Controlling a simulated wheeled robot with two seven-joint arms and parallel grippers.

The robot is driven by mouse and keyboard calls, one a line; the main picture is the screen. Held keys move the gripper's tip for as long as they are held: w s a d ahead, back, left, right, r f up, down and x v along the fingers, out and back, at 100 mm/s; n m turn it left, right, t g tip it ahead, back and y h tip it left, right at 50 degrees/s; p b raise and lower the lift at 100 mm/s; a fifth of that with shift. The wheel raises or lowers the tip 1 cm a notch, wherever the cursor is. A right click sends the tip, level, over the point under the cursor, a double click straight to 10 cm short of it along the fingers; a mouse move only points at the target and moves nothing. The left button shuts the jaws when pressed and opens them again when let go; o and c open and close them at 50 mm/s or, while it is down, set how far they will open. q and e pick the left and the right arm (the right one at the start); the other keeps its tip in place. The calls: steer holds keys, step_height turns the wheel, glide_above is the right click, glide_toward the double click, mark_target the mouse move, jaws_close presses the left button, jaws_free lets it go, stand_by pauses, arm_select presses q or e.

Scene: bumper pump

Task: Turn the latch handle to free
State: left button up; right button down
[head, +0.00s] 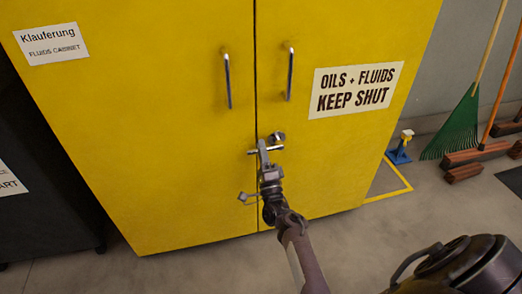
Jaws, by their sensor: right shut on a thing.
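The latch handle (276,138) is a small metal piece low on the front of a yellow two-door cabinet (180,150), at the seam between the doors. My right gripper (264,150) reaches up from the bottom of the head view to the latch and is shut on its handle. The gripper's fingers hide part of the handle, so its exact angle is hard to tell. Both doors are closed. My left gripper is not in view.
Two vertical metal door pulls (227,81) and (290,74) sit above the latch. A dark cabinet (40,190) stands at the left. The floor in front is clear.

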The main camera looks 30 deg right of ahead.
steer(key=shift+m, duration=0.3)
steer(key=c, duration=1.8)
jaws_free()
steer(key=shift+r, duration=0.1)
steer(key=shift+o, duration=0.2)
steer(key=shift+s, duration=0.2)
steer(key=v, duration=0.7)
steer(key=shift+f, duration=0.25)
